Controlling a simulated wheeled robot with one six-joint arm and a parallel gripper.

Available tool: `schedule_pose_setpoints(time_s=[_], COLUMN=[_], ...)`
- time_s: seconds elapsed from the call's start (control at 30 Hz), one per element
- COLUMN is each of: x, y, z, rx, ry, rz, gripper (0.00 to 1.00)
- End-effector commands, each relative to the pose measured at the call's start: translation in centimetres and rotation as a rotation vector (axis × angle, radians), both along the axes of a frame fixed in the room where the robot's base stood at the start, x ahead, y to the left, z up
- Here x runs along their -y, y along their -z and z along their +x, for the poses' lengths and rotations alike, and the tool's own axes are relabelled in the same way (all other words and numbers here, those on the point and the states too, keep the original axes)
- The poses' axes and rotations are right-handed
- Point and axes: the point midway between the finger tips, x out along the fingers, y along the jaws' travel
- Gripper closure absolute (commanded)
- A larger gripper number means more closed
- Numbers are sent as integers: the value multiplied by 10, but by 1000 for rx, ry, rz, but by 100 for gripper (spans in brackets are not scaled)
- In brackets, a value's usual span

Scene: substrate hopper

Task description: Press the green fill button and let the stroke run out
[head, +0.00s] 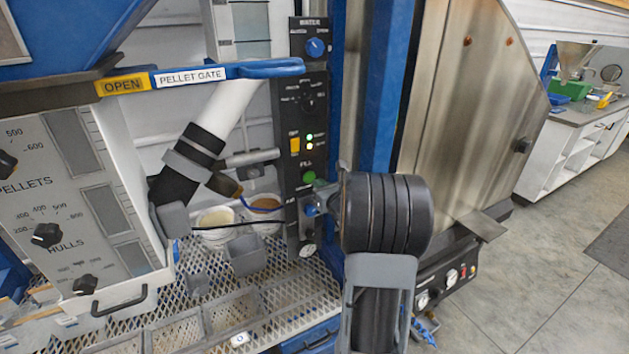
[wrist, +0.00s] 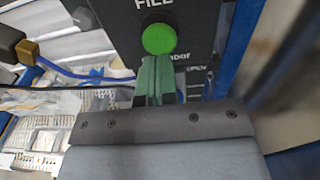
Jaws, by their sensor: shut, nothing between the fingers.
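The round green fill button (head: 309,177) sits below the FILL label on the dark control panel (head: 291,100) in the head view. It also shows large, with its whole face clear, in the wrist view (wrist: 158,39). My gripper (wrist: 155,60) is shut and empty, its fingertips at the lower edge of the button in the wrist view. I cannot tell whether they touch the button or stop short of it. In the head view my black wrist hides most of the gripper, just right of the panel.
A blue pellet gate lever (head: 270,68) juts out above. Cups and bins stand on the mesh deck (head: 275,292) at lower left. A blue post (head: 386,85) rises behind my wrist.

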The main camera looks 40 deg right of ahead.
Motion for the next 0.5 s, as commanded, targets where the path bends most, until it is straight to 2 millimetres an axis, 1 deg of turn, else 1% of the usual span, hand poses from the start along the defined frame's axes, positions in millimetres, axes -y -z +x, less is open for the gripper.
schedule_pose_setpoints(time_s=[0.03,0.2,0.33,0.5], x=[0,2,3,4], y=[0,0,1,1], z=[7,24,30,33], rx=[-1,0,0,0], ry=[-2,-1,0,1], rz=[1,1,1,1], gripper=[100,100,100,100])
